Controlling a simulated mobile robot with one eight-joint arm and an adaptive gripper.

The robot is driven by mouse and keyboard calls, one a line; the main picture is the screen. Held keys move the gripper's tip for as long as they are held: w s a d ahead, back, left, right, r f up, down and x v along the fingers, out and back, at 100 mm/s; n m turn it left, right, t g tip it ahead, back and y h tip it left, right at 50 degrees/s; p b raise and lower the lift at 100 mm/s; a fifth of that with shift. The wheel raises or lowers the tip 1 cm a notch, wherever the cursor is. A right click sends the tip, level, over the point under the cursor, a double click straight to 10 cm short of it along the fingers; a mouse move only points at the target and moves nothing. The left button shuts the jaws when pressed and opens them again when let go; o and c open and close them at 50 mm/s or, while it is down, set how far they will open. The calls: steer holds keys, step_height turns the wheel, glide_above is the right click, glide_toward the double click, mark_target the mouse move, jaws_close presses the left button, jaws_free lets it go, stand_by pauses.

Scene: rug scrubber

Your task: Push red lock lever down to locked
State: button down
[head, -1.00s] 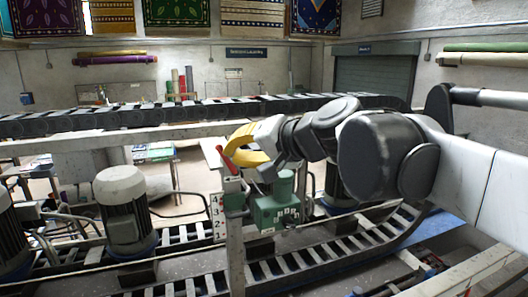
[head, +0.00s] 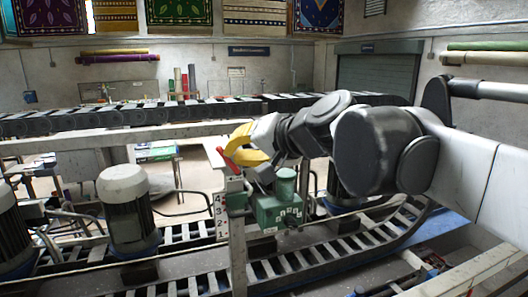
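The red lock lever (head: 227,160) stands tilted on top of a grey post beside the green gearbox housing (head: 279,208). Its upper end leans up and to the left. My gripper (head: 236,151), with yellow fingers, reaches in from the right at the lever's height. Its fingertips are right beside the lever and overlap it in the picture. I cannot tell whether they touch it, or whether the fingers are shut or slightly apart. A white number plate (head: 221,216) is on the post below the lever.
Grey motors (head: 127,210) stand to the left of the post. A slatted conveyor (head: 190,285) runs below, and another conveyor (head: 130,115) crosses behind my arm. A white beam (head: 470,272) lies at the lower right.

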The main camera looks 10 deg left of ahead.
steer(key=shift+s+a+f+n+t+h, duration=0.1)
steer(key=shift+s+a+n+t+h, duration=0.15)
steer(key=shift+n+h, duration=0.3)
steer(key=shift+s+a+f+n+t+h, duration=0.1)
steer(key=shift+s+a+n+h, duration=0.05)
steer(key=shift+a+n+h, duration=0.3)
stand_by(2.0)
steer(key=shift+s+a+f+n+t+h, duration=0.3)
steer(key=shift+a+f+n+t+h, duration=0.15)
steer(key=shift+n+h, duration=0.4)
stand_by(3.3)
